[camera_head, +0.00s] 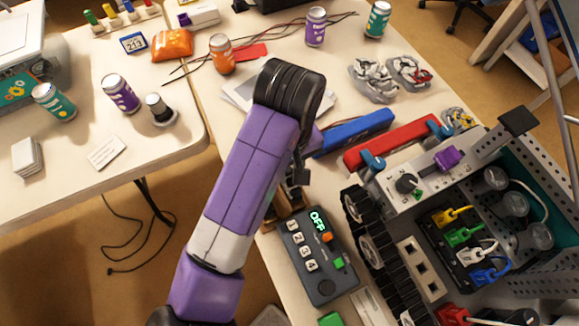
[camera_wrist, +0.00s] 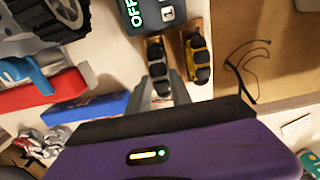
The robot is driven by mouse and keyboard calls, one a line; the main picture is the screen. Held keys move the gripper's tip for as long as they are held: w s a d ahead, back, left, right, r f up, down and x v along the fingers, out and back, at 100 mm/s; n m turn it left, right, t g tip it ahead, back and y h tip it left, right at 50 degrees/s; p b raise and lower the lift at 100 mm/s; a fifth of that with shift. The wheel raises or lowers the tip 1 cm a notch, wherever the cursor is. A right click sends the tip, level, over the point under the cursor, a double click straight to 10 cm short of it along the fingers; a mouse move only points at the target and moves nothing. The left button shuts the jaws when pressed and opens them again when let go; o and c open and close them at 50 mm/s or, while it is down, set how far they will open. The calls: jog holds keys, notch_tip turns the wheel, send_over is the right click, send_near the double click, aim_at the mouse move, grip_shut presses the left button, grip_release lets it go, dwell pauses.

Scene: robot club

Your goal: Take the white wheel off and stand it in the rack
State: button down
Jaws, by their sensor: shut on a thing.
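In the wrist view my gripper (camera_wrist: 161,79) is shut on the white wheel (camera_wrist: 155,52), which has a dark, chunky tyre. The wheel stands on edge at a slot of the wooden rack (camera_wrist: 204,22), next to a yellow wheel (camera_wrist: 196,50) that stands in the rack. I cannot tell whether the white wheel rests fully on the rack floor. Only bits of the rack (camera_head: 283,221) show beside my arm.
The tracked robot (camera_head: 440,165) stands to the right of the rack. A keypad box (camera_head: 318,255) reading OFF sits close to the rack. Red (camera_head: 391,142) and blue (camera_head: 352,133) bars lie behind. The table edge is close on the rack's left.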

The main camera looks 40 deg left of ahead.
jog(key=shift+f, duration=0.55)
jog(key=c, duration=1.1)
grip_release()
jog(key=shift+r, duration=0.15)
jog(key=shift+r+p, duration=3.4)
jog(key=shift+p, duration=0.4)
